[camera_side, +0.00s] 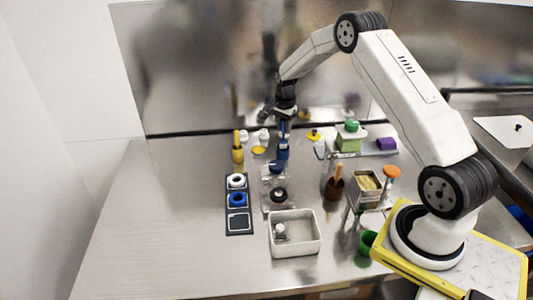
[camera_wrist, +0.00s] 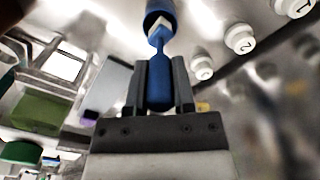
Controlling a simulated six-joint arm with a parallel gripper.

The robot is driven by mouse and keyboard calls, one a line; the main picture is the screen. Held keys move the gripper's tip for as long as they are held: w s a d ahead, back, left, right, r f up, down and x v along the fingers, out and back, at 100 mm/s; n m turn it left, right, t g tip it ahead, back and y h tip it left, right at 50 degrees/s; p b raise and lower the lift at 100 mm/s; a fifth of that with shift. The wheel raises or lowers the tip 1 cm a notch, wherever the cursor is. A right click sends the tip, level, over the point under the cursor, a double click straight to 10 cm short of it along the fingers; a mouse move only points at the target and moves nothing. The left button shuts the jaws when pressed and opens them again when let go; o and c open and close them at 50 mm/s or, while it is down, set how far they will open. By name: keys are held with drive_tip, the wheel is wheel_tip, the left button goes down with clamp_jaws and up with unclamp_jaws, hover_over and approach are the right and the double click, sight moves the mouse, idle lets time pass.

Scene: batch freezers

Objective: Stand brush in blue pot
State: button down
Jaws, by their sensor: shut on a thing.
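A blue brush (camera_wrist: 160,90) is between the fingers of my gripper (camera_wrist: 160,80), which is shut on its handle. In the wrist view its pale bristle end points away from the fingers, at the mouth of the blue pot (camera_wrist: 157,8). In the side view the blue brush (camera_side: 285,129) hangs about upright below my gripper (camera_side: 286,112), over the blue pot (camera_side: 283,153). The bristle end overlaps the pot's mouth; how deep it sits inside, I cannot tell.
A yellow pot with a yellow brush (camera_side: 238,154) stands left, a brown pot with a brush (camera_side: 334,188) right. A dark tray (camera_side: 239,222), a white bin (camera_side: 294,247) and a green pot (camera_side: 367,241) are nearer. White numbered lids (camera_wrist: 239,39) are close by. The left counter is clear.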

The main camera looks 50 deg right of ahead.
drive_tip(key=shift+f, duration=1.6)
unclamp_jaws()
idle(0.5)
drive_tip(key=shift+r, duration=0.15)
drive_tip(key=shift+r, duration=3.4)
drive_tip(key=shift+a, duration=0.1)
